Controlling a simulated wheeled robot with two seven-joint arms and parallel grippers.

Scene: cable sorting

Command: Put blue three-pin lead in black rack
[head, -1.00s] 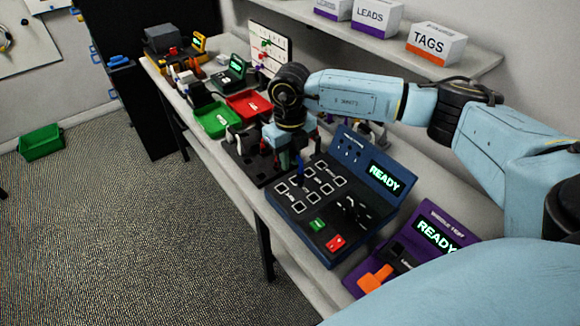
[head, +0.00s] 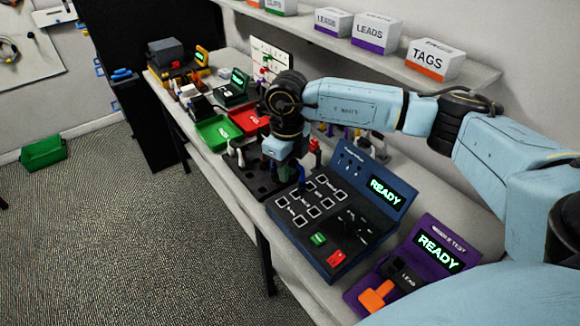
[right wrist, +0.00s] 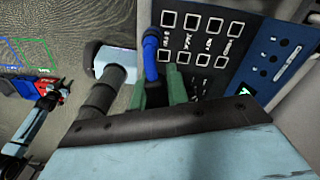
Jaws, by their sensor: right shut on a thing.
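My right gripper (head: 284,170) is over the bench, between the black rack and the blue test panel. It is shut on the blue lead (right wrist: 150,55), which sticks out past the green fingers in the right wrist view. In the head view the lead's blue end (head: 301,178) shows just right of the fingers, by the panel's edge. The lead's pins cannot be made out. The black rack (head: 262,187) lies left of the panel, partly hidden by the gripper, with pale and dark plugs standing in it.
The blue test panel (head: 335,255) reads READY. Green (head: 220,134) and red (head: 250,118) trays lie beyond the rack. A red lead (head: 315,148) stands behind the gripper.

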